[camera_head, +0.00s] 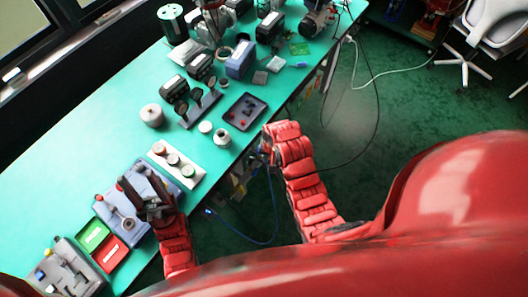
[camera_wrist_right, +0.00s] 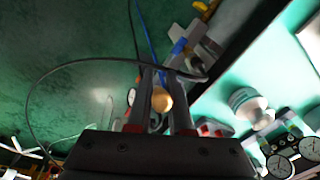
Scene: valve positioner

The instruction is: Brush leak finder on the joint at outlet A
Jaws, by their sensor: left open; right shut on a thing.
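My right gripper (camera_head: 266,148) is beyond the table's front edge, near the middle of the head view. In the right wrist view its fingers (camera_wrist_right: 160,108) are shut on a tan, round-ended thing (camera_wrist_right: 162,100); I cannot tell whether it is the brush. A small white pot (camera_head: 222,137) stands on the table near that edge, and a white container shows in the right wrist view (camera_wrist_right: 248,105). My left gripper (camera_head: 146,198) is open over a blue-grey device (camera_head: 118,208). Outlet A and its joint cannot be made out.
A dark tray (camera_head: 245,112) with small parts lies near the edge. A stand with round gauges (camera_head: 198,108) is behind it. Green (camera_head: 93,235) and red (camera_head: 108,254) bins sit at the lower left. Cables hang beside the table, near my right arm. The left tabletop is bare.

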